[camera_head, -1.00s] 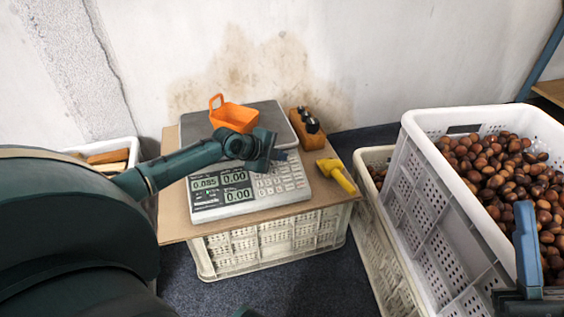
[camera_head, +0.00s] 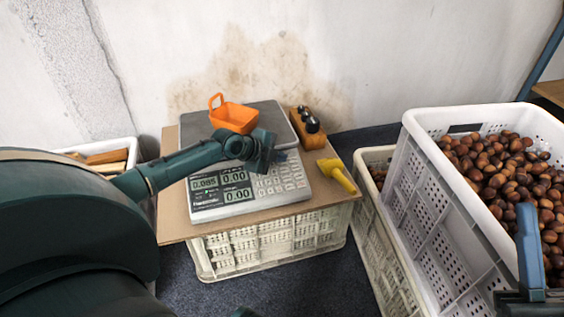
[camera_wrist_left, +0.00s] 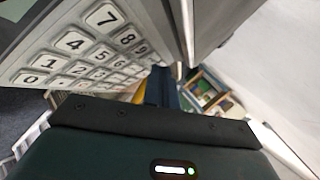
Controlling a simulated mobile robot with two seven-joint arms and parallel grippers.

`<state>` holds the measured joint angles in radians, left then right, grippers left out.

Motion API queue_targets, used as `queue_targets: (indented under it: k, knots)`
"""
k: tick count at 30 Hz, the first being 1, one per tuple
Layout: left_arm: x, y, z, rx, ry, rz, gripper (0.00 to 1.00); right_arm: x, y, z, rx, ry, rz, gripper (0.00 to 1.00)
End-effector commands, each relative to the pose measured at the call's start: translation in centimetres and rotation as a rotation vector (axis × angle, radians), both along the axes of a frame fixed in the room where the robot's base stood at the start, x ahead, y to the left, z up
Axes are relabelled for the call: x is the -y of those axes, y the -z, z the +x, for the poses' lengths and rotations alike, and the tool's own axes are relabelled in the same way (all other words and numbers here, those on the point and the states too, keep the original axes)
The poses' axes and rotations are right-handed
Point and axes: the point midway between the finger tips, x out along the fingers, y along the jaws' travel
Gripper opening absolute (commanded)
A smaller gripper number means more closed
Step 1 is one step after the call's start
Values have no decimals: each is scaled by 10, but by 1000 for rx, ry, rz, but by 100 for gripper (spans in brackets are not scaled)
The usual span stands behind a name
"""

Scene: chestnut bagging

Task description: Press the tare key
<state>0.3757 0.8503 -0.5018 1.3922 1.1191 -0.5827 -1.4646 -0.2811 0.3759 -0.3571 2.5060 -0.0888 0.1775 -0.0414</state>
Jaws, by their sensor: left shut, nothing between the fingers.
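The scale (camera_head: 215,208) stands on a board, with a grey pan, a display and a keypad (camera_head: 288,182). Its display (camera_head: 222,187) seems to read 0.085, 0.00 and 0.00. My left gripper (camera_head: 280,157) is shut and empty, low over the back of the keypad. It hides some keys, and I cannot tell whether it touches one. In the left wrist view, number keys (camera_wrist_left: 74,42) show large at left, and the shut fingers (camera_wrist_left: 160,85) point past them. I cannot pick out the tare key. Part of my right gripper (camera_head: 530,250) shows at the right edge.
An orange scoop (camera_head: 234,117) sits on the pan, close behind my left gripper. A white crate (camera_head: 440,200) of chestnuts (camera_head: 500,170) is at right.

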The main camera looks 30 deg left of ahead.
Motion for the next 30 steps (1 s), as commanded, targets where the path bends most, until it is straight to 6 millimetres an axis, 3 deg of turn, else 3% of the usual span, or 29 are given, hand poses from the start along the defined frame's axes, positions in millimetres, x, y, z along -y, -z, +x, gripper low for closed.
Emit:
queue_targets:
  k: [30]
  knots:
    - [-1,4,1,-1,1,1,0,-1,-1,1,-6,-2,-1,36]
